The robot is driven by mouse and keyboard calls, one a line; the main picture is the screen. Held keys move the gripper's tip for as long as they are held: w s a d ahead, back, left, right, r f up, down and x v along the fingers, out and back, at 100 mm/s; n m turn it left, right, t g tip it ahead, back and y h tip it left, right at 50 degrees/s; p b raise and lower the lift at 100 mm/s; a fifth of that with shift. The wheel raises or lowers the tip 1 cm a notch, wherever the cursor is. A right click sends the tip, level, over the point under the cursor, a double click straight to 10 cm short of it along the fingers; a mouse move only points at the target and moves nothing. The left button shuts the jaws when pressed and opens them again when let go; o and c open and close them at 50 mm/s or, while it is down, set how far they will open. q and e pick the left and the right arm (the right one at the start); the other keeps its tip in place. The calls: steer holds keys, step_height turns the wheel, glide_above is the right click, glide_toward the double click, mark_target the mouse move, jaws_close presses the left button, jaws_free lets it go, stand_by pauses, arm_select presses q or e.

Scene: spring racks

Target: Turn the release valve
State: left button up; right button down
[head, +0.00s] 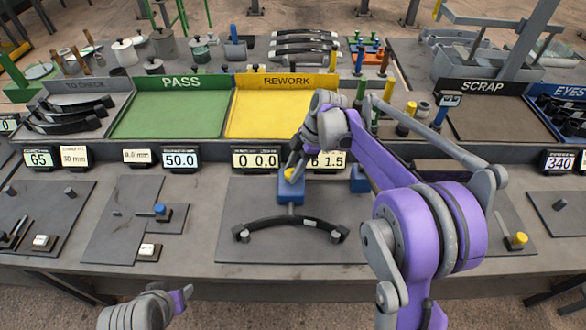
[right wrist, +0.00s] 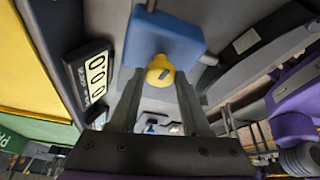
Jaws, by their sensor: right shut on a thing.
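The release valve is a small yellow knob (head: 290,174) on the front of a blue block (head: 291,190) at the middle station. My right gripper (head: 292,166) is at the knob, partly hidden by its own wrist in the head view. In the right wrist view the yellow knob (right wrist: 160,70) lies between the two fingertips, and the blue block (right wrist: 165,38) is just beyond it. The right gripper is shut on the knob. Only a grey and purple part of my left arm shows at the bottom left of the head view; its gripper does not show.
A dark curved leaf spring (head: 290,222) lies in front of the blue block. Number displays (head: 255,160) stand behind the block. Green PASS (head: 170,113) and yellow REWORK (head: 270,112) trays lie farther back. Another yellow knob (head: 517,240) is at the right station.

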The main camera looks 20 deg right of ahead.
steer(key=shift+n, duration=0.6)
steer(key=shift+g, duration=0.3)
steer(key=shift+c, duration=1.8)
jaws_free()
steer(key=v, duration=1)
steer(key=shift+d+r+p, duration=0.25)
steer(key=shift+r+p, duration=0.05)
steer(key=shift+r, duration=0.05)
